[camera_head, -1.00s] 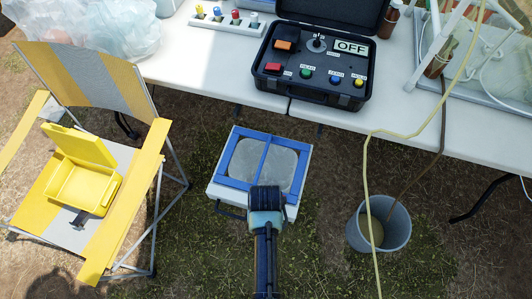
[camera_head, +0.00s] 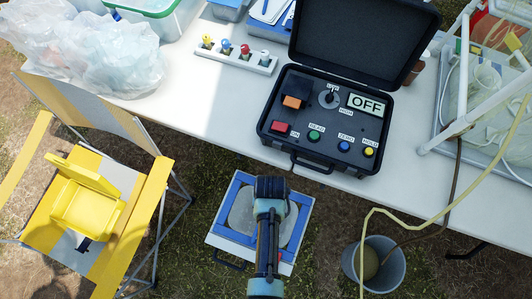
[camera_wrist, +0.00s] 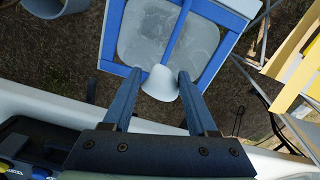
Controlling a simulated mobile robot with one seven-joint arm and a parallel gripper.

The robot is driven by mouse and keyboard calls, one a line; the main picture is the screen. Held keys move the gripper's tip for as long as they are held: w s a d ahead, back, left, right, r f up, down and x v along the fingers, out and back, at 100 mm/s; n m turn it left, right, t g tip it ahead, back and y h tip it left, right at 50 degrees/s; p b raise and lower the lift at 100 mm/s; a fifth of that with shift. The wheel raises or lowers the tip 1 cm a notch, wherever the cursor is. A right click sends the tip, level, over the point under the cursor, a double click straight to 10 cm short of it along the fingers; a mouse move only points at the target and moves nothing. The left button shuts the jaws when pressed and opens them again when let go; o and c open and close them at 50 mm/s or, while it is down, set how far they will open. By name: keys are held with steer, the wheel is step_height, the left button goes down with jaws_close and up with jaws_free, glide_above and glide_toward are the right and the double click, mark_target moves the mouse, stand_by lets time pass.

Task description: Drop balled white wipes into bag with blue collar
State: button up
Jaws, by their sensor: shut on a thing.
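My gripper (camera_wrist: 159,78) points down in the wrist view, its two dark fingers on either side of a small rounded white thing (camera_wrist: 160,83). It looks like a balled wipe, and the gripper is shut on it. Beyond it is a square blue frame (camera_wrist: 229,18) with a central blue bar and grey, translucent panels. In the head view this blue frame (camera_head: 217,213) tops a white box on the ground. My arm covers part of it, and the fingers are hidden there. A crumpled clear plastic bag (camera_head: 100,50) lies on the table; I see no blue collar on it.
The white table (camera_head: 190,100) carries an open black control case (camera_head: 326,120) reading OFF. A grey bucket (camera_head: 378,268) with a yellow hose stands right of the box. A striped folding chair (camera_head: 110,100) with a yellow container (camera_head: 88,200) stands left.

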steer(key=shift+s, duration=0.3)
step_height(320, 180, down, 6)
steer(key=b, duration=0.6)
steer(key=shift+w+r, duration=0.1)
steer(key=shift+r, duration=0.05)
steer(key=o, duration=1.4)
steer(key=shift+c, duration=0.2)
steer(key=shift+r, duration=0.1)
step_height(320, 180, up, 13)
steer(key=shift+f+p, duration=0.1)
steer(key=shift+p, duration=0.55)
